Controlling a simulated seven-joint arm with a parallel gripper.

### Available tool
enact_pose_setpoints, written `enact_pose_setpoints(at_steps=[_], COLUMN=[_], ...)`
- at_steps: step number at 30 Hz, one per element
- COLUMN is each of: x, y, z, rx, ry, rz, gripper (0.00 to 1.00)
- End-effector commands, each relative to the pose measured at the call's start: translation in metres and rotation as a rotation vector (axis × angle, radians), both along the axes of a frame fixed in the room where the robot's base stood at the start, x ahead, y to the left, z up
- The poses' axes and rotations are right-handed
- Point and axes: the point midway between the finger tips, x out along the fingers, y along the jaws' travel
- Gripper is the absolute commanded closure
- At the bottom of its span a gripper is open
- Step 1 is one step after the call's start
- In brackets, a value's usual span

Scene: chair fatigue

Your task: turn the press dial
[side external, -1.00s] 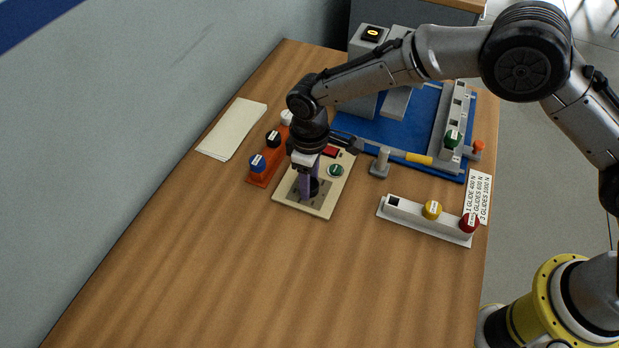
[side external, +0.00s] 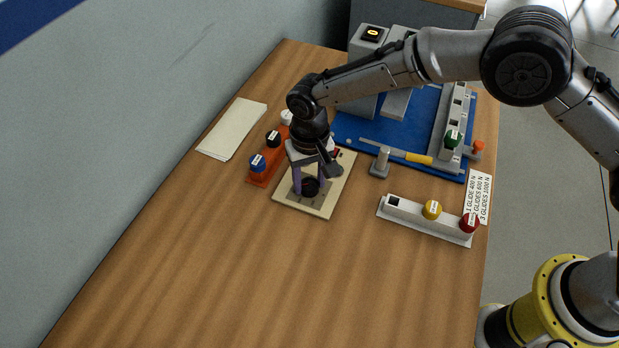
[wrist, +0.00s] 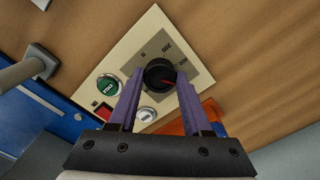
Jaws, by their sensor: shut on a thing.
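The press dial is a round black knob (wrist: 159,74) with a red pointer mark, on a grey scale plate of a cream control panel (wrist: 133,40). It also shows in the side external view as a dark knob (side external: 309,187) on the panel (side external: 309,208). My gripper (wrist: 160,80) has its two purple fingers on either side of the knob and is shut on it. In the side external view my gripper (side external: 309,184) points down over the panel.
The panel also bears a green button (wrist: 108,86), a red display (wrist: 103,113) and a white round part (wrist: 147,114). An orange rack with blue (side external: 258,163) and black knobs stands left. A white rack (side external: 408,213) stands right. The front table is clear.

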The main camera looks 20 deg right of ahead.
Motion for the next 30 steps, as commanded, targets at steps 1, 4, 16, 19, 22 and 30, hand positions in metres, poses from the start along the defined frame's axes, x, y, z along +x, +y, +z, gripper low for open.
enact_pose_setpoints(at_steps=[1,4,16,19,22,30], x=[0.0001,0.0001,0.0002,0.0003,0.0003,0.0002], y=[0.0001,0.0001,0.0002,0.0002,0.0002,0.0002], z=[0.0015,0.0015,0.0017,0.0018,0.0018,0.0012], rx=[0.0,0.0,0.0,0.001,0.001,0.001], ry=[-0.001,0.0,-0.001,-0.001,-0.001,-0.001], rz=[-0.022,-0.061,-0.118,-0.118,-0.118,-0.117], gripper=[1.0,1.0,1.0,1.0,1.0,0.21])
